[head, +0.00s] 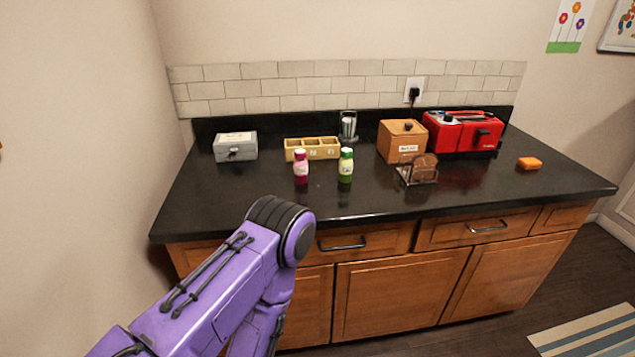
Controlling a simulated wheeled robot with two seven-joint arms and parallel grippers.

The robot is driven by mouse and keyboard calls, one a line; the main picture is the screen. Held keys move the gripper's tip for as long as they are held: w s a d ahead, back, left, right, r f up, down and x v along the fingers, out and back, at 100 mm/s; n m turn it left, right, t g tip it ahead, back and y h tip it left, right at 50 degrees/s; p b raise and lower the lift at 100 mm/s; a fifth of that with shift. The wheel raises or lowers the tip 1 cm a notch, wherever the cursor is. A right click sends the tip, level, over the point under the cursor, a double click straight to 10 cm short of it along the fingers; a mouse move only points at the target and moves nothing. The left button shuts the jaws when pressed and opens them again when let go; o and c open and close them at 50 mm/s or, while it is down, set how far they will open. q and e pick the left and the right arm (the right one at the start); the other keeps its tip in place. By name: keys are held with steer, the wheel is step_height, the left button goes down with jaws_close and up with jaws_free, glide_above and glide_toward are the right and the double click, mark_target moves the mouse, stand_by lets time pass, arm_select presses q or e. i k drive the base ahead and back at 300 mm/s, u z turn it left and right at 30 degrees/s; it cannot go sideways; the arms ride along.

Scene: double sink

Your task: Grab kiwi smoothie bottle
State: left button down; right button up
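The kiwi smoothie bottle appears to be the green bottle (345,166) with a pale label and green cap. It stands upright on the black counter (250,195), toward the left half. A similar pink bottle (301,168) with a dark red cap stands just left of it, with a small gap between them. My purple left arm reaches in from the lower left, in front of the cabinets, and its bend is below and left of the bottles. My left gripper is not visible. My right arm and gripper are out of view.
A wooden compartment box (312,149) and a metal holder (348,127) stand behind the bottles. A grey box (235,147) is at left. Right of the bottles are a toast rack (418,172), a wooden box (402,142), a red toaster (464,133) and an orange item (529,163).

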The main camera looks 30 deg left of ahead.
mark_target(345, 161)
steer(key=z, duration=0.7)
steer(key=i, duration=0.65)
steer(key=u, duration=2.05)
